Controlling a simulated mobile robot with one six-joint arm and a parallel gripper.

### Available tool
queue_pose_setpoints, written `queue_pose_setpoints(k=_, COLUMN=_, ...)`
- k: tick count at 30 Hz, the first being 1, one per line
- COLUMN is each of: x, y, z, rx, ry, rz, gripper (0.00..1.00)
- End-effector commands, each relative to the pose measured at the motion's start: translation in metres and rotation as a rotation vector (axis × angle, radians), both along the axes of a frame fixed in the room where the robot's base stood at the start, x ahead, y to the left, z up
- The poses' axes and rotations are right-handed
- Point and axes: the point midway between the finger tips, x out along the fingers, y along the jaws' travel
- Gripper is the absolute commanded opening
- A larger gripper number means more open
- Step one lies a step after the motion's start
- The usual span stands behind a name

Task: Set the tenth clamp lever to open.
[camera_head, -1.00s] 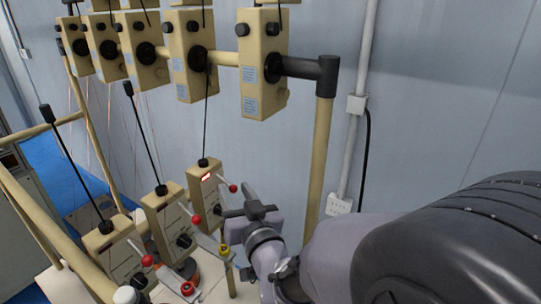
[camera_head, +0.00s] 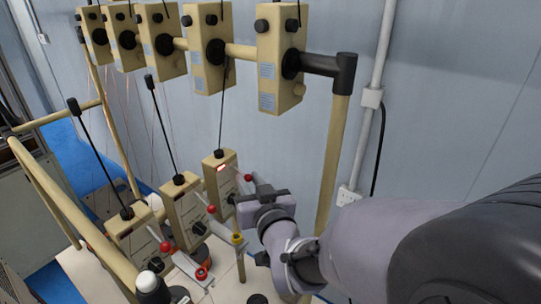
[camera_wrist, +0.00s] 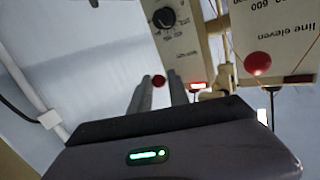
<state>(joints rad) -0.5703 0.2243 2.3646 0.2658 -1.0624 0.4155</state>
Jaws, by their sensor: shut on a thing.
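My gripper (camera_head: 262,193) is at the right side of the rightmost beige tension box (camera_head: 221,178), which has a small red lit display. A lever with a red ball knob (camera_head: 248,177) sticks out from this box, right at my fingertips. In the wrist view a red ball (camera_wrist: 158,81) sits between my two fingers (camera_wrist: 159,92), which are shut on it. A dial box (camera_wrist: 172,30) stands upside down beyond them. A box lettered "line eleven" (camera_wrist: 290,35) is at the right, with a larger red ball (camera_wrist: 257,65) beside it. I cannot read a label for the tenth.
Neighbouring boxes (camera_head: 187,212) and (camera_head: 137,228) to the left carry red-knobbed levers close by. Upper beige boxes (camera_head: 281,60) hang on a rail, with thin black rods below. A beige post (camera_head: 332,150) and a wall conduit (camera_head: 380,60) stand to the right.

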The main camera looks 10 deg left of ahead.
Motion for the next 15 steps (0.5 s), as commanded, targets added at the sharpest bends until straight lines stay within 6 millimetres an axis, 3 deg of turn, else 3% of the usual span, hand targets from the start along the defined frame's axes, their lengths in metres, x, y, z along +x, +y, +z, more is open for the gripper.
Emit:
queue_pose_setpoints(k=1, x=0.000, y=-0.001, z=0.010, rx=-0.028, ry=0.014, rz=-0.002, gripper=0.00)
queue_pose_setpoints(k=15, x=0.001, y=0.001, z=0.042, rx=-0.411, ry=0.176, rz=-0.001, gripper=0.00)
